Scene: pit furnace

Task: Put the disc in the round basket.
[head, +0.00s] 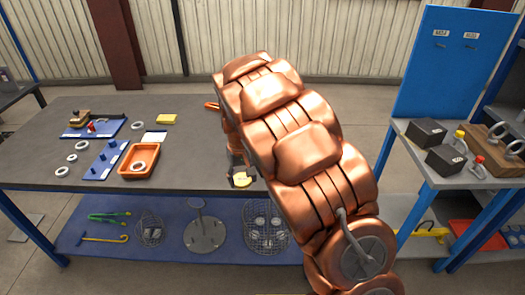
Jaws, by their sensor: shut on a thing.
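My gripper (240,177) is at the front edge of the grey table, right of the orange tray, mostly hidden behind my copper arm. It is shut on a small yellow disc (242,181). Two wire baskets sit on the blue lower shelf.
A flanged stand (204,240) sits between the baskets. A second bench (445,168) with black boxes is at the right.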

